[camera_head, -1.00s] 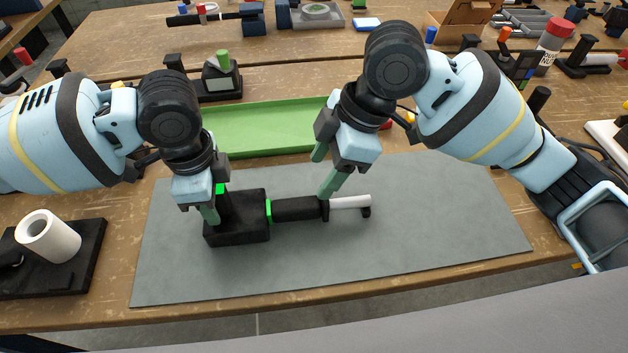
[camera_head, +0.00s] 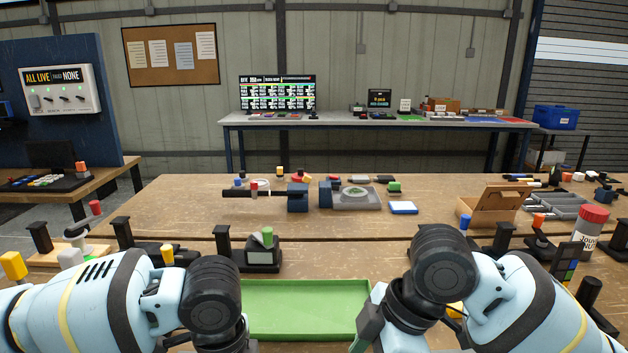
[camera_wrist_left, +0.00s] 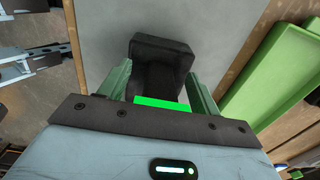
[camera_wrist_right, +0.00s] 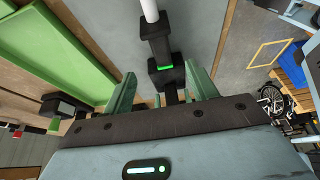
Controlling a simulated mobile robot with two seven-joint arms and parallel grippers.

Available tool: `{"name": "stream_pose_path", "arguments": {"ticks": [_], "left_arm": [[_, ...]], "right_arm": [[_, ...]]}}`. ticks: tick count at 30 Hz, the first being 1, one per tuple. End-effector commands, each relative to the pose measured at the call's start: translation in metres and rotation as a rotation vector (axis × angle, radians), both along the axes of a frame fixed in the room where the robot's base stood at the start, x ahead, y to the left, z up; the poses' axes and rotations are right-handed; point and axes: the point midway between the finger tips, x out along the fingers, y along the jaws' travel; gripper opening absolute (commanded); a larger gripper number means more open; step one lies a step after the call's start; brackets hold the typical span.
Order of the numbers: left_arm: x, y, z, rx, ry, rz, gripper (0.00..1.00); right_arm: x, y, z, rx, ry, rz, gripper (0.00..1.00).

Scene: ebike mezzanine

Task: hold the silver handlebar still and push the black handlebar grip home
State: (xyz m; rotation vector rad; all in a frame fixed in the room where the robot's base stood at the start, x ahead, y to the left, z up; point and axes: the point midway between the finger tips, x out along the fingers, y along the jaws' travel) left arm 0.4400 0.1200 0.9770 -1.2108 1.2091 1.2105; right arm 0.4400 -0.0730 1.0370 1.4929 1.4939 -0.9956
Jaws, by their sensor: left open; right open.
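The silver handlebar (camera_wrist_right: 150,12) is at the top of the right wrist view. The black handlebar grip (camera_wrist_right: 159,46) follows below it, with a green band (camera_wrist_right: 165,68) between the grip and a black block (camera_wrist_right: 161,80). My right gripper (camera_wrist_right: 160,70) is open, its green fingers apart on either side of this line; whether they touch it cannot be told. In the left wrist view, my left gripper (camera_wrist_left: 158,75) is open, with fingers either side of a dark post on the black block (camera_wrist_left: 160,47). A bright green strip (camera_wrist_left: 162,103) lies between the finger bases. The head view hides both fingertips and the workpiece.
The grey mat (camera_wrist_left: 105,30) looks bare beside the block.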

Motion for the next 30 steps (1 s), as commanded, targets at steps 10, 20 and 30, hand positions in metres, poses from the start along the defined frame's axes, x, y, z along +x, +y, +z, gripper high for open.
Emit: {"name": "stream_pose_path", "arguments": {"ticks": [10,20,30], "left_arm": [[0.000,0.000,0.064,-0.002,-0.004,0.000,0.63],[0.000,0.000,0.109,0.000,-0.002,0.000,0.63],[0.000,0.000,0.114,0.000,-0.001,-0.001,0.63]], "right_arm": [[0.000,0.000,0.000,0.000,0.000,0.000,0.58],[0.000,0.000,0.000,0.000,0.000,0.000,0.58],[0.000,0.000,0.000,0.000,0.000,0.000,0.58]]}}
